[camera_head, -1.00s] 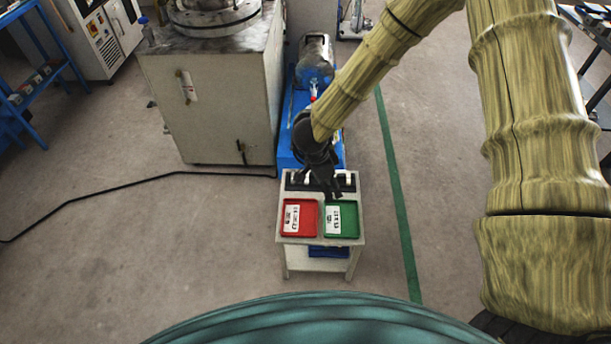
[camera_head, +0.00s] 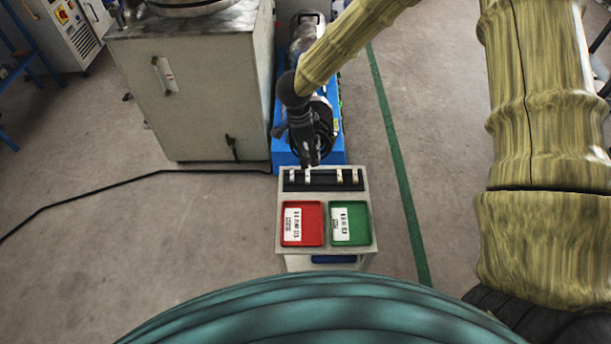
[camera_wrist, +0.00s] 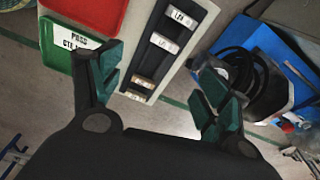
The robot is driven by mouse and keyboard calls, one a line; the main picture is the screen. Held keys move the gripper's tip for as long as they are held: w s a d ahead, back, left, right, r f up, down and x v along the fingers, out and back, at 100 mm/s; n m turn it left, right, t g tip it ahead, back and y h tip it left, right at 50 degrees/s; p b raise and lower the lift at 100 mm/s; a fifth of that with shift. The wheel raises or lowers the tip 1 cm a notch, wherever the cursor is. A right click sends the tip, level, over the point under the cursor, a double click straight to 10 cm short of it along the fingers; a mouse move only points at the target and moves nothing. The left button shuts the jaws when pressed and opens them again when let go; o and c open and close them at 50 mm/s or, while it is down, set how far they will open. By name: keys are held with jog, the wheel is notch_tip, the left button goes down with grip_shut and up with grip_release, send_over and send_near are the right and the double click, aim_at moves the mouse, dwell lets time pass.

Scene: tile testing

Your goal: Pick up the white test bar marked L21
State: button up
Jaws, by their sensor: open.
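Several small white test bars stand in a black rack (camera_head: 322,186) at the back of a small stand. In the head view, two bars are at the left, (camera_head: 292,176) and (camera_head: 307,175), and two at the right, (camera_head: 339,176) and (camera_head: 354,176). The wrist view shows labelled bars (camera_wrist: 182,18) and (camera_wrist: 164,43) more clearly, but I cannot read which is L21 with certainty. My gripper (camera_head: 309,163) is open and empty, near the rack's back edge, left of its middle. In the wrist view its fingers (camera_wrist: 163,70) are spread, with the rack between and beyond them.
A red tray (camera_head: 314,210) and a green tray (camera_head: 361,215), each with a white label, lie in front of the rack on the stand (camera_head: 327,249). Blue machinery (camera_head: 284,150) stands directly behind. A large grey cabinet (camera_head: 198,100) is to the left. Floor right of the stand is clear.

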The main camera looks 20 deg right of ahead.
jog(key=f, duration=0.2)
jog(key=b, duration=0.2)
send_over(308, 174)
jog(key=f, duration=0.5)
jog(key=shift+a, duration=0.25)
jog(key=shift+f+b, duration=0.95)
jog(key=shift+f, duration=1.55)
jog(key=shift+c, duration=0.3)
jog(key=c, duration=0.9)
